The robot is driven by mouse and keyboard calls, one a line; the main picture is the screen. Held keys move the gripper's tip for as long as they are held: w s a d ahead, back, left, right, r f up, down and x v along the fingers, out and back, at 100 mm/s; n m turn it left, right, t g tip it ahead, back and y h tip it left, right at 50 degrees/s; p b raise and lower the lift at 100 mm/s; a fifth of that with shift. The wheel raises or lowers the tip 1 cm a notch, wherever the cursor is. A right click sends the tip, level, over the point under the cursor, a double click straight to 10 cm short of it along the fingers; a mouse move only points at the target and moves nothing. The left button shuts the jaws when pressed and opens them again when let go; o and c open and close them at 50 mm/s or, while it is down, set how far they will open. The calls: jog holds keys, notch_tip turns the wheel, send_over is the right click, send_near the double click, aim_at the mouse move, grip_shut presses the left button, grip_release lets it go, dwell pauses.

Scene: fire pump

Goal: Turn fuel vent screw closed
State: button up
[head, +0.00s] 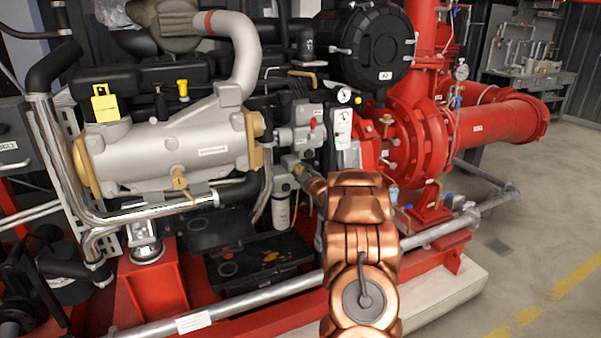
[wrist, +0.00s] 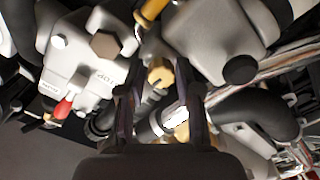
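A brass screw with a faceted head, which appears to be the fuel vent screw, shows in the wrist view (wrist: 160,73), near the grey engine block. My gripper (wrist: 159,66) is open, with its two dark fingers on either side of the screw head. There are gaps between the fingers and the head, and I cannot tell how deep the head sits between them. In the head view my copper arm (head: 361,245) reaches up toward the filter block (head: 305,135). There the gripper is small and partly hidden, and the screw is hard to make out.
A red-tipped part (wrist: 63,107) and a dark hose (wrist: 262,108) lie close to the fingers. In the head view a white filter canister (head: 282,212) hangs below the block. The red pump (head: 420,140) stands to the right. Open floor lies at the lower right.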

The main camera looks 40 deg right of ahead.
jog(key=shift+o, duration=1.4)
jog(key=shift+a, duration=0.1)
jog(key=v, duration=1.2)
jog(key=shift+w, duration=0.1)
